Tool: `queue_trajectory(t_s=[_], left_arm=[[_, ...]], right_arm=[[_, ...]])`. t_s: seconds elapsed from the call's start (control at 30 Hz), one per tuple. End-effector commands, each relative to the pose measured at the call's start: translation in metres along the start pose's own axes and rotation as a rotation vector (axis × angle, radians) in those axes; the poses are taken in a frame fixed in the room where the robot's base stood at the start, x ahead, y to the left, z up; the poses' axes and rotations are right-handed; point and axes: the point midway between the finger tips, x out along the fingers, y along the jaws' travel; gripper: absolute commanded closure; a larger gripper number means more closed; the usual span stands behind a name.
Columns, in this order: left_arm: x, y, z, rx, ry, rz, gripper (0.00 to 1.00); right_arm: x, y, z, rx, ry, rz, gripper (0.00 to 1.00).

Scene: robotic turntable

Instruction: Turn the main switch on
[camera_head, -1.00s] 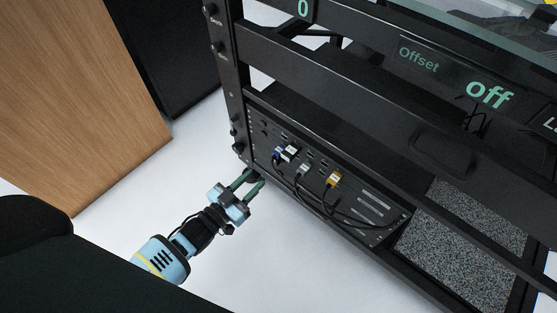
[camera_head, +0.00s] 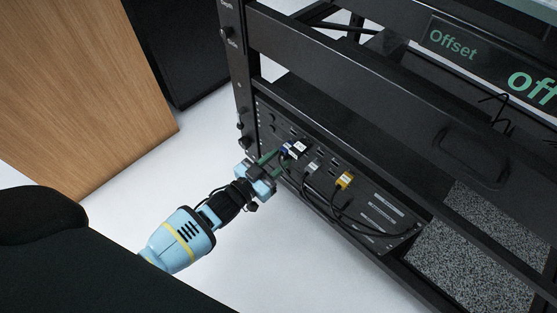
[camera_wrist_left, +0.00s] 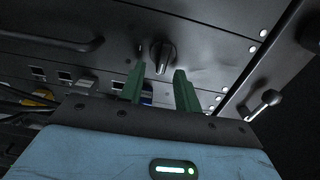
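A black rotary knob (camera_wrist_left: 162,54), which looks like the main switch, is on the dark panel (camera_wrist_left: 205,50) in the left wrist view. Its grip ridge stands roughly upright in the picture. My left gripper (camera_wrist_left: 160,68) is open, with one green finger on each side of the knob's line. The fingers appear just short of the knob, and I cannot tell whether they touch it. In the head view my left gripper (camera_head: 279,156) is at the left part of the cabled panel (camera_head: 385,215), and I cannot make out the knob there. My right gripper is not in view.
Plugged cables with a blue plug (camera_head: 287,149) and a yellow plug (camera_head: 344,180) are close to the right of the gripper. A small lever knob (camera_wrist_left: 265,103) is on the frame post. A wooden cabinet (camera_head: 90,90) stands left. White floor lies between.

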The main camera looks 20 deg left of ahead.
Motion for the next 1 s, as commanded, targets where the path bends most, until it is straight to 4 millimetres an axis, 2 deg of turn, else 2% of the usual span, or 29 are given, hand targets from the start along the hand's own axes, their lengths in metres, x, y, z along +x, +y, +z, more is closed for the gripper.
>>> queue_trajectory(t_s=[0.33,0.6,1.0], left_arm=[[0.0050,0.0001,-0.0006,0.000,0.000,0.000,0.67],[0.0048,0.0001,-0.0005,0.000,0.000,0.000,1.00],[0.0047,0.0010,-0.0005,0.041,0.001,0.000,1.00]], right_arm=[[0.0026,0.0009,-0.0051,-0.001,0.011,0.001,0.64],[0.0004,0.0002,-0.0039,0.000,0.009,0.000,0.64],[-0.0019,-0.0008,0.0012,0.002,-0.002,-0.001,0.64]])
